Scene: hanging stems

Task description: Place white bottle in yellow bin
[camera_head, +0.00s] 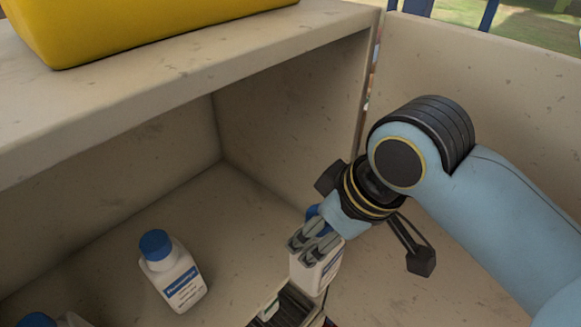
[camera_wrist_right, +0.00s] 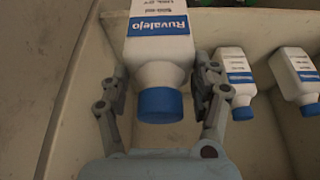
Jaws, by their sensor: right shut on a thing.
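My right gripper (camera_head: 315,246) is shut on a white bottle (camera_head: 312,275) with a blue cap, low in the right half of the head view. In the right wrist view, the fingers (camera_wrist_right: 160,82) lie on both sides of the held bottle (camera_wrist_right: 155,50), with its blue cap toward the camera and a "Ruvalejo" label. Fingers hide part of it in the head view. The yellow bin (camera_head: 150,30) stands on the upper shelf at top left, cut off by the frame. My left gripper is not in view.
Another white blue-capped bottle (camera_head: 173,280) stands on the lower surface to the left. A further blue cap (camera_head: 38,320) shows at the bottom left edge. The upper shelf's edge (camera_head: 200,82) overhangs the compartment. A dark-and-light item (camera_head: 290,303) lies below the held bottle.

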